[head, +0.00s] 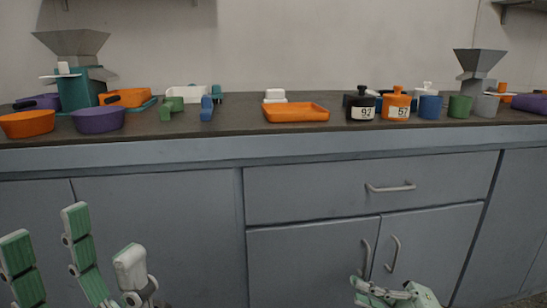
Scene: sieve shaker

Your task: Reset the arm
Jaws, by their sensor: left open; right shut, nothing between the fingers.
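My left gripper (78,262) is at the lower left of the head view, in front of the grey cabinet and below the counter. Its green-padded fingers are spread apart with nothing between them. My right gripper (385,292) is at the bottom edge, right of the middle, in front of the lower cabinet doors. Its fingers are closed together and hold nothing. Part of it is cut off by the picture's edge. Both grippers are apart from all the objects on the counter.
Drawer handle (390,188) and door handles (365,258) protrude from the cabinet.

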